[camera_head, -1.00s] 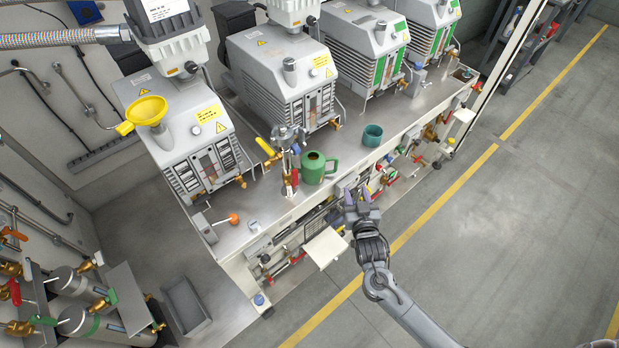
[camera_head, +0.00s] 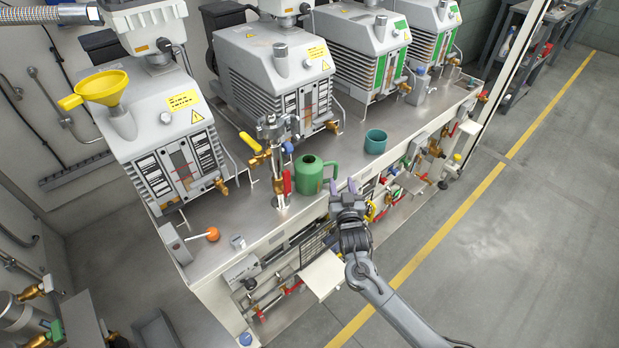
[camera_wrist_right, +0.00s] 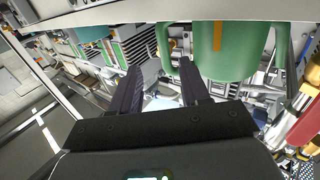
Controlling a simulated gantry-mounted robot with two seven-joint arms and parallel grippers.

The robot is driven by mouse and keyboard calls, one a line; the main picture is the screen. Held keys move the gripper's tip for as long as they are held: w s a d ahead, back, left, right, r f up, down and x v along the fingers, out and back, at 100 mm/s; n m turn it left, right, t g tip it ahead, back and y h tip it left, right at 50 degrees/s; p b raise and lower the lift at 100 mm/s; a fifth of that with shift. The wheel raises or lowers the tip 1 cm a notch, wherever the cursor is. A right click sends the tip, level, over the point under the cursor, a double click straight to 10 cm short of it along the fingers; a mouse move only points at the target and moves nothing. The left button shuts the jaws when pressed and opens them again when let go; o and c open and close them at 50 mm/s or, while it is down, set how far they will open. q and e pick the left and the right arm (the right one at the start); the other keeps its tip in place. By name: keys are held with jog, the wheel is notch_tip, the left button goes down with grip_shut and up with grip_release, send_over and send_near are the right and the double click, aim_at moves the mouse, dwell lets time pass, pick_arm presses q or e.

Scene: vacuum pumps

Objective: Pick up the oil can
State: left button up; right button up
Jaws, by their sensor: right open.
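The green oil can (camera_head: 309,175) stands upright on the metal bench near its front edge, its handle toward the right. It also shows in the right wrist view (camera_wrist_right: 232,55), large at the upper right, ahead of the fingers. My right gripper (camera_head: 341,192) is at the bench's front edge, just right of and in front of the can. Its two fingers also show in the right wrist view (camera_wrist_right: 160,85), spread apart with nothing between them. The gripper appears apart from the can. My left gripper is not in view.
A brass valve assembly with a red handle (camera_head: 287,183) stands close left of the can. A teal cup (camera_head: 375,141) stands to its right. Grey vacuum pumps (camera_head: 275,80) line the back. A yellow funnel (camera_head: 100,88) sits on the left pump. Pipes and valves fill the bench front.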

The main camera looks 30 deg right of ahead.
aim_at(336, 172)
jog(key=shift+b+x, duration=0.4)
jog(key=shift+x, duration=0.8)
jog(key=w, duration=0.1)
jog(key=w+b, duration=0.1)
jog(key=w+d+b, duration=0.1)
jog(key=w, duration=0.1)
jog(key=shift+f, duration=0.35)
jog(key=shift+w+d, duration=0.25)
jog(key=shift+w, duration=0.05)
jog(key=shift+s, duration=0.1)
jog(key=shift+r, duration=0.1)
grip_shut()
jog(key=shift+r, duration=0.1)
